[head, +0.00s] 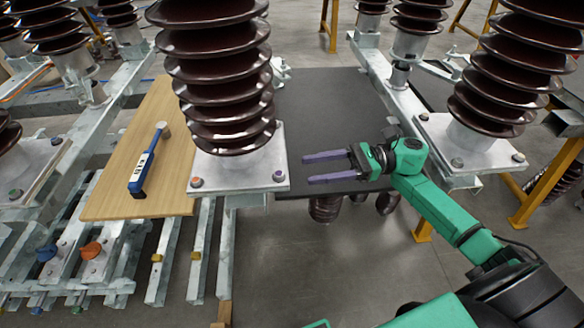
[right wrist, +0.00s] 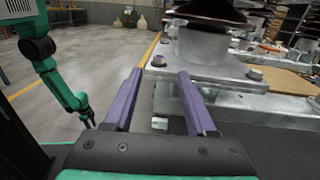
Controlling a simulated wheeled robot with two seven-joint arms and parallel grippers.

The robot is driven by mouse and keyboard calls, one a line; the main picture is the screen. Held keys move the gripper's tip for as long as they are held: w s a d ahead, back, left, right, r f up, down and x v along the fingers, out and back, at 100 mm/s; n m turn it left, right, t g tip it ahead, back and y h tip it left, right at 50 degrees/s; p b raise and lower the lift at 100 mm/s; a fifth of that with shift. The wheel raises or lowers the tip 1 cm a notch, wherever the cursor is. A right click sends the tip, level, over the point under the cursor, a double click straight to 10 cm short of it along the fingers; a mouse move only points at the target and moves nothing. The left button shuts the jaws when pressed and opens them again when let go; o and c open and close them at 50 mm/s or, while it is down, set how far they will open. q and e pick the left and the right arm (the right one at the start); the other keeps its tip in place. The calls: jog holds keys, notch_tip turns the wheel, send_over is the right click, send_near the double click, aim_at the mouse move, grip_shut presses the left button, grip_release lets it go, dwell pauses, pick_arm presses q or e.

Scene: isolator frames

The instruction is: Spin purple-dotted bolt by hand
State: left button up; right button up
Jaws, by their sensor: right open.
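The purple-dotted bolt (head: 278,176) sits at the near right corner of the metal base plate (head: 240,176) under the dark brown insulator (head: 222,75). It appears between my right fingers in the right wrist view (right wrist: 158,60), ahead of their tips. My right gripper (head: 306,169) is open and empty, its purple fingers pointing left toward the bolt, with a small gap before the plate. It also shows in the right wrist view (right wrist: 159,72). My left gripper (right wrist: 88,117) is small at the left of that view; its jaws are unclear.
An orange-dotted bolt (head: 197,182) is at the plate's near left corner. A blue and white tool (head: 147,162) lies on a wooden board (head: 110,190). A dark board (head: 335,110) lies behind my right gripper. Another insulator (head: 515,70) stands at right. Blue (head: 46,252) and orange (head: 90,250) knobs are lower left.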

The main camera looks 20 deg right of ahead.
aim_at(284, 174)
jog(key=a, duration=0.2)
jog(key=a+p, duration=0.1)
jog(key=a, duration=0.1)
jog(key=w+a, duration=0.1)
jog(key=a, duration=0.1)
jog(key=shift+r, duration=0.1)
jog(key=shift+s, duration=0.1)
jog(key=shift+c, duration=0.6)
grip_shut()
pick_arm(q)
jog(key=shift+a+r, duration=0.1)
jog(key=shift+r, duration=0.85)
jog(key=shift+r+p, duration=0.1)
jog(key=shift+p, duration=0.2)
pick_arm(e)
jog(key=shift+s+m+t, duration=0.1)
jog(key=shift+m+t, duration=0.3)
jog(key=shift+t, duration=0.2)
